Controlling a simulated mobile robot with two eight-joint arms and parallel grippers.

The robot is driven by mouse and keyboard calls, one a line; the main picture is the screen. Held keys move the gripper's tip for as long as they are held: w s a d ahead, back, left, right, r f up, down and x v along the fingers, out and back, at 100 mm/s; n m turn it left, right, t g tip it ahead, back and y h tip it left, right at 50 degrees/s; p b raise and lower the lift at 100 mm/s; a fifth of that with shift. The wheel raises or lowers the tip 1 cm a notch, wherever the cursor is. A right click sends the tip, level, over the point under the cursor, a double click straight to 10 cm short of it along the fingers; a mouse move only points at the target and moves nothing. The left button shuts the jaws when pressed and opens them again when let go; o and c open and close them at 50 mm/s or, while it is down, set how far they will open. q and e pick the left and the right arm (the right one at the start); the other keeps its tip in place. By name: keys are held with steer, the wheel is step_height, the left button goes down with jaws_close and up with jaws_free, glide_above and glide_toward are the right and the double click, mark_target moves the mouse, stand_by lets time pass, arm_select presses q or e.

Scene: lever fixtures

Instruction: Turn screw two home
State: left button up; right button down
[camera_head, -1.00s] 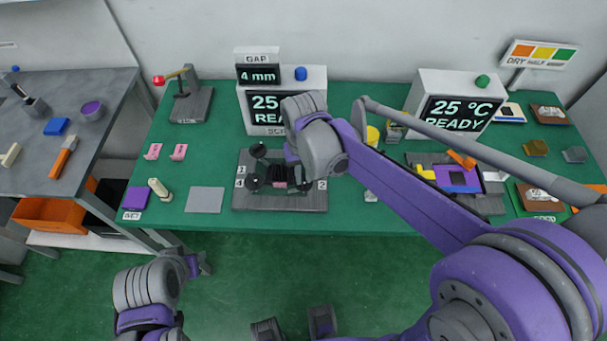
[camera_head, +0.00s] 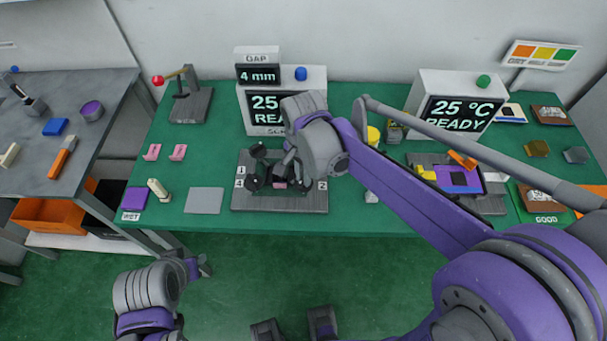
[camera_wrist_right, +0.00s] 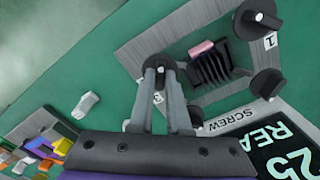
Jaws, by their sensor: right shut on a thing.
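The screw fixture (camera_head: 243,204) is a grey plate with black knobs at its corners and numbered labels, on the green table. Screw two's knob (camera_wrist_right: 161,63) is at the front right corner. My right gripper (camera_wrist_right: 164,78) is shut on this knob, one finger on each side. In the head view my right wrist and forearm cover the fixture's back right corner. The other knobs stand free, one beside label 1 (camera_wrist_right: 270,40). A black finned block with a pink piece (camera_wrist_right: 201,48) sits in the middle. My left gripper (camera_head: 203,266) is low at the left, away from the table; its jaws are unclear.
The display behind the fixture (camera_head: 258,115) is partly covered by my right arm; the gap sign on it (camera_head: 258,75) reads 4 mm. A grey pad (camera_head: 204,200), two pink pieces (camera_head: 152,152) and a lever stand (camera_head: 190,105) lie to the left. My right arm spans the table's right half.

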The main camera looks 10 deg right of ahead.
steer(key=shift+m, duration=0.8)
steer(key=c, duration=0.9)
jaws_free()
step_height(320, 180, up, 11)
steer(key=shift+f+p, duration=0.1)
steer(key=shift+p, duration=0.35)
steer(key=s+d+f+n+t, duration=0.1)
steer(key=s+d+f+n, duration=0.1)
steer(key=s+f+n, duration=0.1)
steer(key=s+d+f+n+t, duration=0.2)
steer(key=s+f+n, duration=0.1)
steer(key=s+n, duration=0.2)
steer(key=s+d+f+n+t+p, duration=0.1)
steer(key=s+d+f+n+t, duration=0.1)
steer(key=s+d+f+n, duration=0.1)
steer(key=shift+s+n, duration=0.6)
steer(key=shift+s, duration=0.7)
